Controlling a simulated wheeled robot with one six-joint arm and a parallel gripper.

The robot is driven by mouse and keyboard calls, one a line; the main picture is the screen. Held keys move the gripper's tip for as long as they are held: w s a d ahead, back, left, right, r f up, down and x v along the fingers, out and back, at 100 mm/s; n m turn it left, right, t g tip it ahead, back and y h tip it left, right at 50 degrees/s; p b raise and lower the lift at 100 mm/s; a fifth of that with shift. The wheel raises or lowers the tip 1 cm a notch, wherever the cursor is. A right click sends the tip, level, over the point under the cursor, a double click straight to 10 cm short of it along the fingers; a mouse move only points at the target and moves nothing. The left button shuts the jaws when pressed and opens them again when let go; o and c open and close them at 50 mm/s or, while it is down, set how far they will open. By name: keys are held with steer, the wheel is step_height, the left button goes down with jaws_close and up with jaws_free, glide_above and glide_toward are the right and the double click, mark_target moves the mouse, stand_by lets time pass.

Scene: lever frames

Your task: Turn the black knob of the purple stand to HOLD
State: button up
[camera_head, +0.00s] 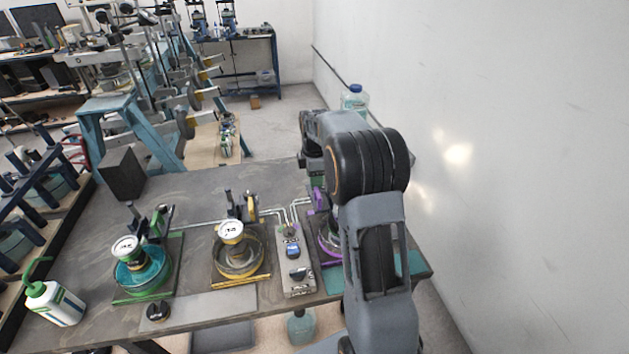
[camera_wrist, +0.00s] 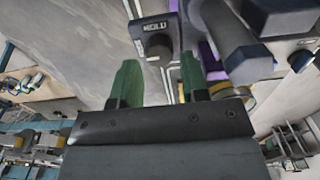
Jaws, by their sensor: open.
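The purple stand (camera_head: 319,198) is at the right of the bench in the head view, largely hidden behind my arm. Purple parts of it (camera_wrist: 207,54) also show in the wrist view. The black knob (camera_wrist: 158,46) is at the top middle of the wrist view, just below a dark plate with the white word HOLD (camera_wrist: 154,27). Which way the knob points is too unclear to tell. My gripper (camera_wrist: 160,66) is open and empty, its two green fingers spread apart. The knob shows between and just beyond the fingertips; contact cannot be seen.
A yellow stand (camera_head: 240,280) and a green stand (camera_head: 146,297) stand to the left. A grey control box (camera_head: 294,262) sits between the yellow and purple stands. A white bottle (camera_head: 54,304) is at the front left. A white wall (camera_head: 500,130) rises on the right.

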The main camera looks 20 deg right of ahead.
steer(key=shift+f, duration=1)
steer(key=c, duration=0.6)
steer(key=shift+c, duration=0.2)
